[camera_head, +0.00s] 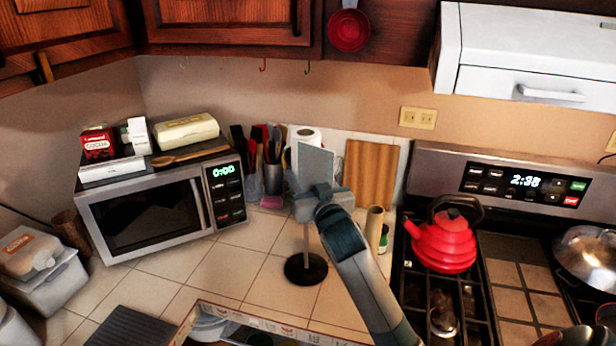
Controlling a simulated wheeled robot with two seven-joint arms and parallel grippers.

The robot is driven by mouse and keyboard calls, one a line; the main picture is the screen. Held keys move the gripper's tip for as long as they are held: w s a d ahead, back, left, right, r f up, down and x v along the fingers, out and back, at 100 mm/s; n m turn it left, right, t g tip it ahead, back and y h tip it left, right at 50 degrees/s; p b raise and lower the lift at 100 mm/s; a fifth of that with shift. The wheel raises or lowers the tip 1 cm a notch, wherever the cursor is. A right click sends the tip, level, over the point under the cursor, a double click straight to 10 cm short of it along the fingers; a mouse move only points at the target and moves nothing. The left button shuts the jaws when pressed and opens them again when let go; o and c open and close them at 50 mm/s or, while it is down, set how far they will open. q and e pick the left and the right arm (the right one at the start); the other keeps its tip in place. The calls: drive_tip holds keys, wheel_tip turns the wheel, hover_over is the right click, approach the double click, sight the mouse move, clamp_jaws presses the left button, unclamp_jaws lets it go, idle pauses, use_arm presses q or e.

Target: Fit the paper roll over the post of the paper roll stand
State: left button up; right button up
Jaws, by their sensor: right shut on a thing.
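The white paper roll (306,134) is upright in the middle of the head view, its open top end showing. My right gripper (318,188) is in front of it, appears shut on it, and hides most of its lower part. The paper roll stand (306,269) has a round black base on the counter. Its thin post (306,238) rises straight up beneath the gripper, bare in its lower part. The post's top is hidden, so I cannot tell whether the roll is around it or behind it. My left gripper is not in view.
A microwave (150,210) stands at the left, with utensils (266,150) beside it. A cutting board (371,172) leans on the wall. A brown tube (374,222) stands near the stove with a red kettle (445,242). An open box (262,319) is in front. Counter left of the base is clear.

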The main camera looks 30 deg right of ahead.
sight(307, 235)
drive_tip(key=shift+f+b, duration=6.05)
drive_tip(key=shift+f, duration=3.9)
drive_tip(key=o, duration=1.2)
drive_tip(key=shift+c, duration=0.2)
drive_tip(key=shift+s+f, duration=0.1)
